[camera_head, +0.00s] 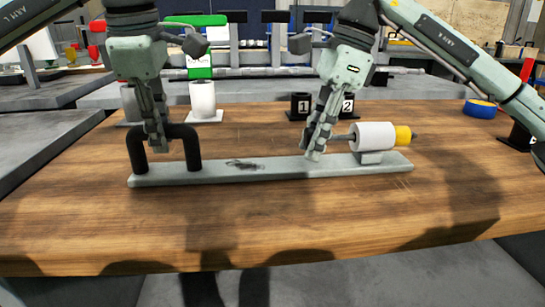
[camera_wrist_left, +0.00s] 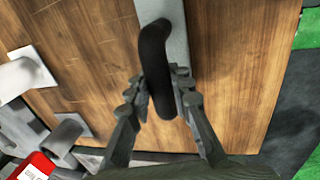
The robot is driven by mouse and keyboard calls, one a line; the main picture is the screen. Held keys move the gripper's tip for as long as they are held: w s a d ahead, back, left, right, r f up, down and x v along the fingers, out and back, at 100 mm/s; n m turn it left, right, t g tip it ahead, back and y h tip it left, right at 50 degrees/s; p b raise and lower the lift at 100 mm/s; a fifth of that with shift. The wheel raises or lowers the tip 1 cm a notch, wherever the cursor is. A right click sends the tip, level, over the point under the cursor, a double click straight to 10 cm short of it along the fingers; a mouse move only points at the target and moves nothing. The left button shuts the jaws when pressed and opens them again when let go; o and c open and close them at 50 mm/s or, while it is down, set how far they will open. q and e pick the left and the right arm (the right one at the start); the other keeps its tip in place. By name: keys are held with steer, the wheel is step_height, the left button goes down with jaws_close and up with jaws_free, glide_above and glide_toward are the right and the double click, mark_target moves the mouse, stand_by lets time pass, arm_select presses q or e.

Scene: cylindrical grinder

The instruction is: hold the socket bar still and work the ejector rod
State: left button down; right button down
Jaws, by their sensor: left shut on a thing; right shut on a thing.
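A long grey socket bar (camera_head: 250,171) lies across the wooden table. It has a black arched handle (camera_head: 193,152) at its left end and a white cylinder (camera_head: 373,136) with a yellow end (camera_head: 403,136) at its right end. My left gripper (camera_head: 157,143) is shut on the handle; the left wrist view shows its fingers on both sides of the handle (camera_wrist_left: 155,65). A thin dark rod (camera_head: 343,137) sticks out of the cylinder's left side. My right gripper (camera_head: 317,145) is shut on this rod, just above the bar; its fingers hide the rod's left end.
Behind the bar stand two black holders marked 1 (camera_head: 301,105) and 2 (camera_head: 348,105), and a white cylinder on a square base (camera_head: 203,99). The table front (camera_head: 250,235) is clear.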

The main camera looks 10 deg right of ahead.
steer(key=shift+d, duration=1.2)
steer(key=c, duration=1.1)
jaws_free()
steer(key=shift+a, duration=0.1)
steer(key=shift+r, duration=4.05)
arm_select(q)
steer(key=c, duration=1.3)
jaws_free()
